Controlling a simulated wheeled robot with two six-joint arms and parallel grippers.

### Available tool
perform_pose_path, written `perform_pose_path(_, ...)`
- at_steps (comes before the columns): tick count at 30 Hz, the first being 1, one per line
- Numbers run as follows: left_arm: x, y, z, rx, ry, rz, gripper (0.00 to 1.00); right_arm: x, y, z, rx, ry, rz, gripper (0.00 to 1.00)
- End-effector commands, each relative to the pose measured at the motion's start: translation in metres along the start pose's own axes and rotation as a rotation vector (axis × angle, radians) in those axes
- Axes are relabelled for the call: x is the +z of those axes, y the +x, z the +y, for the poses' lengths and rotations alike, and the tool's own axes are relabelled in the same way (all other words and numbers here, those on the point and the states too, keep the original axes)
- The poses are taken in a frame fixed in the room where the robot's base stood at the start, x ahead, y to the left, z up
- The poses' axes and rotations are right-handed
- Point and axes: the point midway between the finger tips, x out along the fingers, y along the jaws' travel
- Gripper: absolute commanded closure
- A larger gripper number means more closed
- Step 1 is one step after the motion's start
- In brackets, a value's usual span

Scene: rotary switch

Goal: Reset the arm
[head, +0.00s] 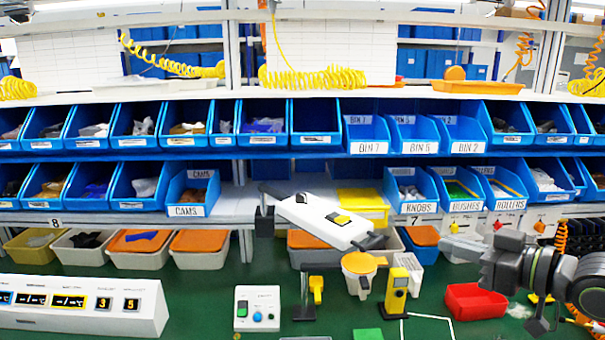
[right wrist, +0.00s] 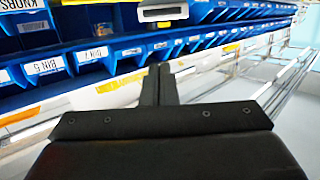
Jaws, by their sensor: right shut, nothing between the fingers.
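My right gripper (head: 452,246) reaches in from the right in the head view, above the workbench. Its fingers are shut and empty. They also show shut, side by side, in the right wrist view (right wrist: 160,84), pointing toward the shelves. The rotary switch is hard to single out. A white control box (head: 243,300) with a green button and a blue knob stands on the bench, well left of and below the gripper. My left gripper is not in view.
The green bench (head: 210,290) holds a white display unit (head: 80,300), a yellow device (head: 397,284), a yellow-lidded cup (head: 357,283) and a red tray (head: 476,300). A white elongated unit (head: 310,222) stands above the bench. Blue bins (head: 367,148) line the shelves behind.

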Motion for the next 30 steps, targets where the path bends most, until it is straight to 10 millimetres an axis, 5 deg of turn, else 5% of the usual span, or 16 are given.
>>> perform_pose_path(8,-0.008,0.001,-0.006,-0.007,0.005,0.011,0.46,0.082,0.005,-0.005,0.068,0.027,-0.125,1.00)
perform_pose_path(14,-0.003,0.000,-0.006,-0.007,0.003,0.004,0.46,0.171,-0.004,-0.018,0.162,0.072,-0.277,1.00)
perform_pose_path(21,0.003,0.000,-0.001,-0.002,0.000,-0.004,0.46,0.303,-0.058,-0.058,0.362,0.184,-0.568,1.00)
perform_pose_path(24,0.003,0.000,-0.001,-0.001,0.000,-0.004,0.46,0.344,-0.089,-0.079,0.450,0.238,-0.693,1.00)
perform_pose_path(30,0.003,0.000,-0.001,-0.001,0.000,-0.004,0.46,0.395,-0.149,-0.118,0.595,0.338,-0.906,1.00)
